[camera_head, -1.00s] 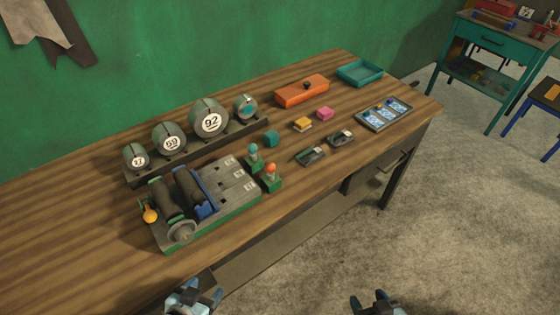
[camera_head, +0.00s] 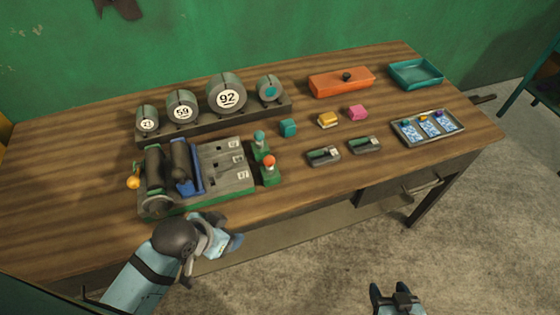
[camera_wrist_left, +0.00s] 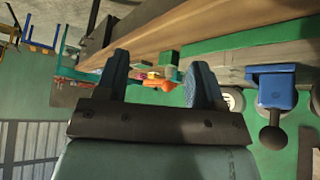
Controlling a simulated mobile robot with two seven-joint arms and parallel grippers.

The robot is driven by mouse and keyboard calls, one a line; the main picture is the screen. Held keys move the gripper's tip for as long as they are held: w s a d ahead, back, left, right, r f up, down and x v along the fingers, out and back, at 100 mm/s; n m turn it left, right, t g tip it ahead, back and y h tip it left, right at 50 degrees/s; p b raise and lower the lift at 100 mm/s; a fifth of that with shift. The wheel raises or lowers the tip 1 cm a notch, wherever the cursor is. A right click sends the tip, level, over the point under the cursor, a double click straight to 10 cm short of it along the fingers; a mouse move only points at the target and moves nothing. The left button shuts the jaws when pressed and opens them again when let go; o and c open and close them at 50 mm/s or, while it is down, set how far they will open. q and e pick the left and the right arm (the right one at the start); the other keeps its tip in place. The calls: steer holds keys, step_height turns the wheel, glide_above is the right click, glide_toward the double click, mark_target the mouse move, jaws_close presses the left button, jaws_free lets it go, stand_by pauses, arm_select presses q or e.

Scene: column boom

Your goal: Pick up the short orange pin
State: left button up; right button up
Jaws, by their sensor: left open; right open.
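An orange-topped pin (camera_head: 269,162) stands upright in a small green block at the front right corner of the green machine. A teal-topped pin (camera_head: 259,138) stands just behind it. My left gripper (camera_head: 226,240) hangs past the table's front edge, below and left of the orange-topped pin, apart from it. In the left wrist view its two fingers (camera_wrist_left: 160,80) are spread, with an orange shape (camera_wrist_left: 157,84) seen between them; I cannot tell whether this is the pin. My right gripper (camera_head: 392,298) is low at the bottom, off the table, open and empty.
The machine (camera_head: 225,165) with dark rollers and a blue part stands at the left front. Behind it is a rack of numbered drums (camera_head: 227,96). Teal, yellow and pink blocks, an orange box (camera_head: 342,82), a teal tray (camera_head: 416,76) and a card tray (camera_head: 428,140) lie rightward.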

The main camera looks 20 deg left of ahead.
arm_select(q)
steer(key=w+d+r+m+g+h, duration=0.2)
steer(key=w+d+r+m, duration=0.1)
steer(key=w+d+m, duration=0.15)
steer(key=m+g+h, duration=0.1)
steer(key=m+g, duration=0.2)
steer(key=m, duration=0.4)
glide_toward(270, 165)
steer(key=w+a, duration=0.1)
steer(key=a, duration=0.2)
steer(key=x, duration=0.4)
steer(key=p+x, duration=0.1)
steer(key=x, duration=0.4)
steer(key=shift+w+d+r, duration=0.15)
steer(key=shift+d, duration=0.2)
steer(key=p+x, duration=0.1)
steer(key=x, duration=0.2)
steer(key=shift+d+f, duration=0.2)
steer(key=shift+d, duration=0.05)
steer(key=shift+d+f, duration=0.1)
steer(key=shift+f, duration=0.2)
steer(key=c, duration=1)
arm_select(e)
steer(key=shift+s+r, duration=0.1)
steer(key=shift+r, duration=0.7)
